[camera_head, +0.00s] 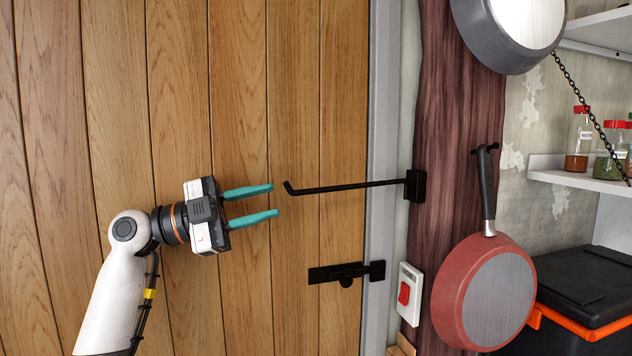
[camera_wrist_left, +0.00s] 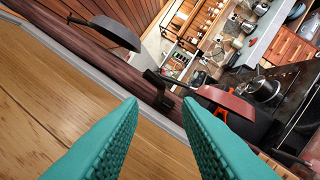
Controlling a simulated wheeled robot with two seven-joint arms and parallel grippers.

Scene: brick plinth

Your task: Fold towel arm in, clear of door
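The towel arm (camera_head: 345,186) is a thin black rod on a black bracket (camera_head: 416,186) fixed to the dark wood post. It sticks out leftward across the frame and the plank door (camera_head: 240,90), and its bent tip points up at the left end. My left gripper (camera_head: 275,200) has teal fingers, open and empty. Its fingertips are just left of the rod's tip in the head view, apart from it in the picture; the depth gap is unclear. In the left wrist view a dark block (camera_wrist_left: 158,95), likely the bracket, shows beyond the open fingertips. My right gripper is not in view.
A black bolt (camera_head: 345,273) sits on the door below the rod. A red pan (camera_head: 485,290) and a grey pan (camera_head: 510,30) hang on the post (camera_head: 455,120). A red switch (camera_head: 404,292) is below the bracket. Shelves with jars stand at right.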

